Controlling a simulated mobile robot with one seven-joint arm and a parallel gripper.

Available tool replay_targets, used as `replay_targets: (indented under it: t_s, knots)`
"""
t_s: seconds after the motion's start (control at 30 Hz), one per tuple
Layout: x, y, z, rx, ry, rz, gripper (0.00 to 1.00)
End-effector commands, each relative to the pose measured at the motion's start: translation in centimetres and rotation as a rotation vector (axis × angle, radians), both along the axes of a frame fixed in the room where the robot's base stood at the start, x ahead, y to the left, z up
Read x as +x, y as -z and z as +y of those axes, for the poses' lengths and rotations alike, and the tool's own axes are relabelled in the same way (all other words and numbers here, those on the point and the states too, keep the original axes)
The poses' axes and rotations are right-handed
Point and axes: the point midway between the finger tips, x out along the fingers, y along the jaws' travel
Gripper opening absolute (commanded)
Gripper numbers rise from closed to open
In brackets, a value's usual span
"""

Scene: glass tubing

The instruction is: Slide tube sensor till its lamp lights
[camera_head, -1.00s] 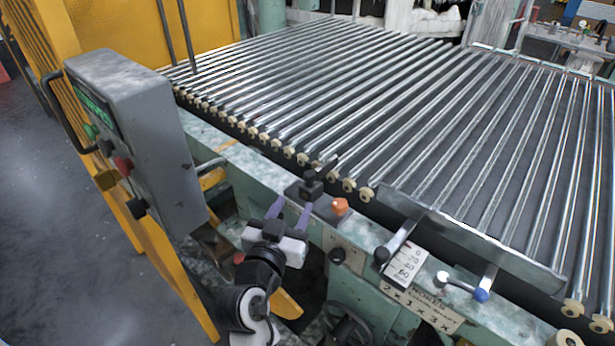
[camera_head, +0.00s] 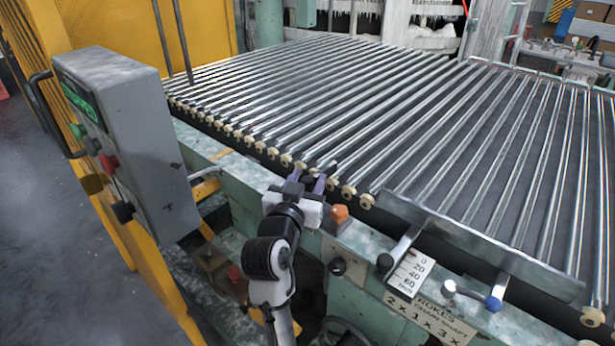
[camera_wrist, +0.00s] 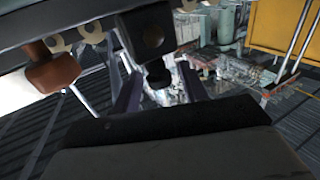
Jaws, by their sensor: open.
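The tube sensor looks to be the small black block with a dark knob on the green rail; in the head view it is mostly hidden behind my gripper (camera_head: 307,180). In the wrist view the black block (camera_wrist: 150,32) shows up close, its knob (camera_wrist: 157,74) between my two purple-grey fingers. My gripper is open, with one finger on each side of the knob; I cannot tell whether either touches it. An orange cap (camera_head: 340,213), perhaps the lamp, stands just right of my gripper; it looks brownish in the wrist view (camera_wrist: 53,72). I cannot tell whether it is lit.
Metal tubes (camera_head: 330,95) lie in rows on the roller bed behind the rail. A grey control box (camera_head: 125,140) stands at left. A scale plate (camera_head: 411,272), a lever (camera_head: 398,250) and a blue-tipped handle (camera_head: 494,303) are to the right.

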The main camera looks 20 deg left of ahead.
Motion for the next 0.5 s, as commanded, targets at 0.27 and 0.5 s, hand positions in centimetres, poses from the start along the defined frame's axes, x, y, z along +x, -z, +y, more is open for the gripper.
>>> replay_targets:
  t_s: [0.27,0.5]
  knots:
    - [0.62,0.08,0.02,0.001,0.0,0.0,0.43]
    - [0.58,0.07,0.02,0.001,0.0,0.0,0.25]
